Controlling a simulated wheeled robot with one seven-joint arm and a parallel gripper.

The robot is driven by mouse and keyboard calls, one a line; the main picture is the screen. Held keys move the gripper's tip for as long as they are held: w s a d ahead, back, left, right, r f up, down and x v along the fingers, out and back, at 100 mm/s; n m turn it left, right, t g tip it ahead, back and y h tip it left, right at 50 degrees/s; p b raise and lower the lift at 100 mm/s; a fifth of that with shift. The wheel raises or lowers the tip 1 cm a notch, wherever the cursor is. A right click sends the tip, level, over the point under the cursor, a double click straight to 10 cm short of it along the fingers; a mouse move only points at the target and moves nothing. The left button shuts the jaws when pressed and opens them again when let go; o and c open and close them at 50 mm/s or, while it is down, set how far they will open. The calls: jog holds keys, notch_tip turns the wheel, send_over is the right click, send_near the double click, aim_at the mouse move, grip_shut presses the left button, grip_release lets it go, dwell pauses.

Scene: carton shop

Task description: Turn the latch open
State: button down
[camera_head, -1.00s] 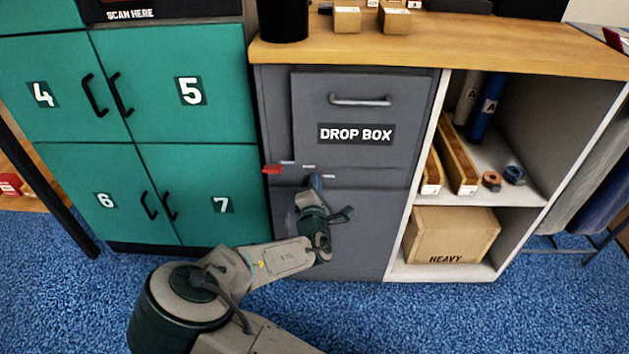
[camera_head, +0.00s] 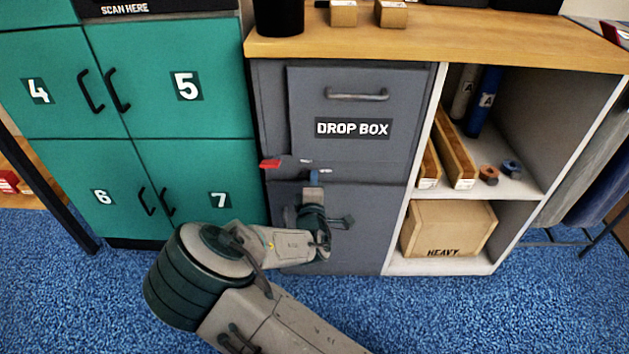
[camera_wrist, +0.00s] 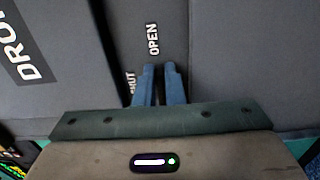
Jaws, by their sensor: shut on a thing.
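The grey drop box (camera_head: 345,215) has a small red piece (camera_head: 270,164) sticking out at its left edge, beside the seam under the upper door. Small white labels show right of it; in the wrist view they read OPEN (camera_wrist: 152,40) and, partly covered, SHUT (camera_wrist: 130,85). My gripper (camera_head: 314,178) is against the front just below these labels. In the wrist view its blue fingers (camera_wrist: 160,75) are nearly together beside the labels. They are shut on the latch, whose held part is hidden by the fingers. I cannot tell how far the latch is turned.
Teal lockers (camera_head: 185,130) with black handles stand left of the box. An open shelf (camera_head: 520,190) with tubes, rolls and a HEAVY carton (camera_head: 450,228) stands right. A wooden counter (camera_head: 430,40) runs above. Blue carpet is clear in front.

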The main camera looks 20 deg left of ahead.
jog(key=shift+s+a+f, duration=0.15)
jog(key=shift+s+a, duration=0.05)
jog(key=shift+a, duration=0.2)
jog(key=c, duration=1.5)
grip_release()
jog(key=shift+a+y, duration=0.15)
jog(key=shift+y, duration=0.15)
jog(key=p+v, duration=0.3)
jog(key=v, duration=1.1)
jog(key=shift+r, duration=0.2)
jog(key=shift+w, duration=0.1)
